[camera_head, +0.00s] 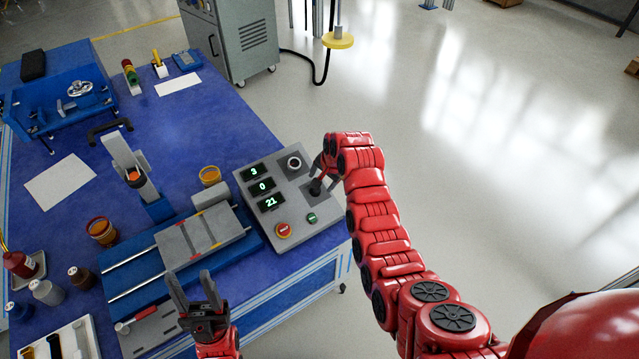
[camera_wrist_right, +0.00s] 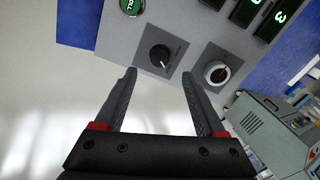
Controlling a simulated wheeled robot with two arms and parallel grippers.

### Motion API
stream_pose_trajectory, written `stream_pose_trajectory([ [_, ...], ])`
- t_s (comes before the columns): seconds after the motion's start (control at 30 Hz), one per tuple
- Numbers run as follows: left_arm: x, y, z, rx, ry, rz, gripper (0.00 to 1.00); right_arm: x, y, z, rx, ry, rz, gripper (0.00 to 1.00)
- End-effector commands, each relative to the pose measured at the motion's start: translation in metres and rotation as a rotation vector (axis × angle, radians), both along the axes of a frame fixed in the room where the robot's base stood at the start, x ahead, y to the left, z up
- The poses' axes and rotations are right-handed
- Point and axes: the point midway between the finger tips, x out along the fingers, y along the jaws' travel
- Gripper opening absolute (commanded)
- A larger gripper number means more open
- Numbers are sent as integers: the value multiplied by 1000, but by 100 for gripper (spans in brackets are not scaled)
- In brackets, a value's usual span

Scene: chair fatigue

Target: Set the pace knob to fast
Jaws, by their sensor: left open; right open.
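A grey control box (camera_head: 250,187) stands at the table's right edge. It carries a black knob (camera_head: 315,187) on a dark square plate and a second dial with a white ring (camera_head: 294,162). In the right wrist view the black knob (camera_wrist_right: 160,56) has a white pointer line, and the white-ringed dial (camera_wrist_right: 216,73) has a red mark. Their labels are too small to read. My right gripper (camera_wrist_right: 159,74) is open and empty, its fingertips just short of the black knob, one to each side in the picture. My left gripper (camera_head: 192,278) is open and empty over the table's front.
The box also has lit green displays (camera_head: 265,186), a red button (camera_head: 283,230) and a green button (camera_head: 312,218). A grey slide fixture (camera_head: 200,233) on blue rails lies left of the box. Bottles and an orange-topped cup (camera_head: 210,176) stand on the blue table.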

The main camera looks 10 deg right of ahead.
Motion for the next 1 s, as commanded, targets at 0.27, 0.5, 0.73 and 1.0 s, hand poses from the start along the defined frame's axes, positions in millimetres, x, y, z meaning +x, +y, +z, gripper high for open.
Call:
stream_pose_trajectory([
  [0.27, 0, 0, 3, 0, 0, 0, 50, -19, -9, 53, 1, -5, -1, 72],
  [0.5, 0, 0, 10, 0, 0, 0, 50, -34, -15, 93, 0, -1, 0, 72],
  [0.73, 0, 0, 11, 0, 0, 0, 50, -38, -17, 102, 0, 1, -1, 72],
  [1.0, 0, 0, 11, 0, 0, 0, 50, -38, -17, 102, -1, 1, 0, 72],
])
